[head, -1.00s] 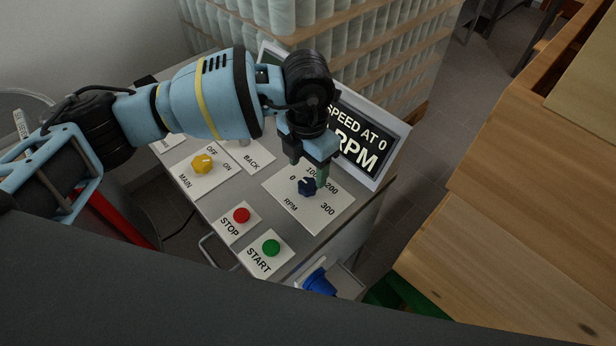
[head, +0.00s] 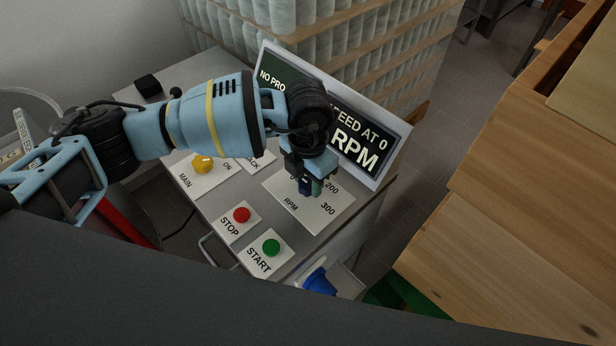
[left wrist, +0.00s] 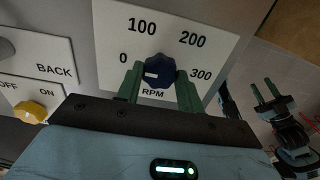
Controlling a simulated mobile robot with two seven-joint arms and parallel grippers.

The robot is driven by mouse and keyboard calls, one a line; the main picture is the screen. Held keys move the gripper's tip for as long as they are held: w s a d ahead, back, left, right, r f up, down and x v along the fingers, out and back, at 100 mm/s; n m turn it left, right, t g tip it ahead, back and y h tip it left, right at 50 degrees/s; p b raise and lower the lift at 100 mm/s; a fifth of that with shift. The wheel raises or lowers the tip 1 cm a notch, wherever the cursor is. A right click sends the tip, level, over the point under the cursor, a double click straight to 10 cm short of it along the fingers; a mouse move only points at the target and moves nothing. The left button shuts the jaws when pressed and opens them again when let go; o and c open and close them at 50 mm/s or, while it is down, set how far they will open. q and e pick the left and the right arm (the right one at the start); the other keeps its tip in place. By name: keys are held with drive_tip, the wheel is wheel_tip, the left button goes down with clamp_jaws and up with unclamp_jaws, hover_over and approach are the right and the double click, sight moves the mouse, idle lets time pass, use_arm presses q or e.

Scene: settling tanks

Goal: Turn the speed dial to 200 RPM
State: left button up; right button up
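The speed dial (left wrist: 159,70) is a dark blue knob with a white mark on its left side, toward the 0. It sits on a white RPM plate (left wrist: 115,20) marked 0, 100, 200 and 300, which also shows in the head view (head: 325,217). My left gripper (left wrist: 160,82) is open, with one green finger on each side of the dial. I cannot tell whether they touch it. In the head view my left gripper (head: 309,188) mostly hides the dial. My right gripper (left wrist: 265,90) shows open and empty at the right of the left wrist view.
A tilted display (head: 370,145) behind the plate is partly hidden and reads SPEED AT 0 RPM. A red STOP button (head: 241,215), a green START button (head: 271,248) and a yellow MAIN knob (head: 202,164) are nearby. A blue object (head: 319,282) sits at the front edge.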

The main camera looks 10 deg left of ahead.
use_arm(q)
drive_tip(key=shift+c, duration=0.7)
